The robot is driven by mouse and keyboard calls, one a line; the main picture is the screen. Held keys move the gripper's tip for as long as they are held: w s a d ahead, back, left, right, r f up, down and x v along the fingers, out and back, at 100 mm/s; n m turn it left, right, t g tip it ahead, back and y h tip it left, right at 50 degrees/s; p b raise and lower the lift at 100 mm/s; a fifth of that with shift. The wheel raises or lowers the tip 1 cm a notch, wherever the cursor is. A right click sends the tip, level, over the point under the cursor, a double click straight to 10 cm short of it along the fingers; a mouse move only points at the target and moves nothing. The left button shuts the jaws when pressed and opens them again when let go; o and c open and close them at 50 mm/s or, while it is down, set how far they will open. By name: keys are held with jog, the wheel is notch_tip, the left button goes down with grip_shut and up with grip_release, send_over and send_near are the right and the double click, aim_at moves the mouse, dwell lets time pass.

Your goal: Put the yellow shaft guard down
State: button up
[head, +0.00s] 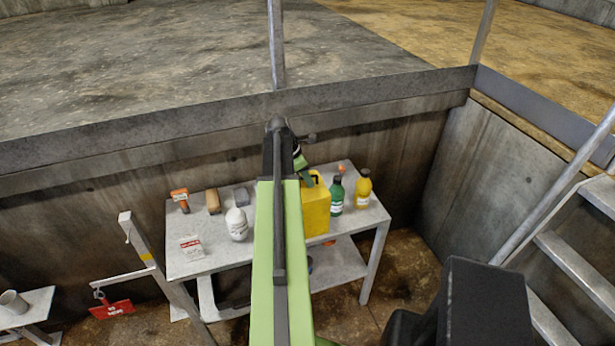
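A yellow box-like piece, seemingly the shaft guard (316,210), with a slanted, handle-like top, shows just right of my arm. It is over or on the front part of the grey table (213,262); I cannot tell whether its base touches the top. My gripper (306,178) is at its upper left, mostly hidden behind my green arm. The visible part seems to meet the top of the yellow piece. The fingertips are not clear, so I cannot tell whether they are shut on it.
On the table are a green bottle (336,196), a yellow bottle (363,189), a white jug (236,224), an orange tool (180,200), a brown block (213,202) and a white packet (192,248). A stand with a red sign (111,309) is left; metal stairs (572,262) are right.

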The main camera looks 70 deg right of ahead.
jog(key=p+v, duration=1.1)
jog(key=v, duration=0.1)
jog(key=shift+r, duration=0.1)
jog(key=w+a+f+m+t, duration=0.1)
jog(key=w+a+m, duration=0.1)
jog(key=w+a, duration=1.25)
jog(key=w+a+m+t, duration=0.2)
jog(key=w+a, duration=0.9)
jog(key=a, duration=0.7)
jog(key=w+a+m+y, duration=0.2)
jog(key=a+m, duration=0.1)
jog(key=a, duration=2.8)
jog(key=shift+w+f+m+t+y, duration=0.15)
jog(key=shift+f+m+t+y, duration=0.15)
jog(key=shift+f+m+y, duration=0.1)
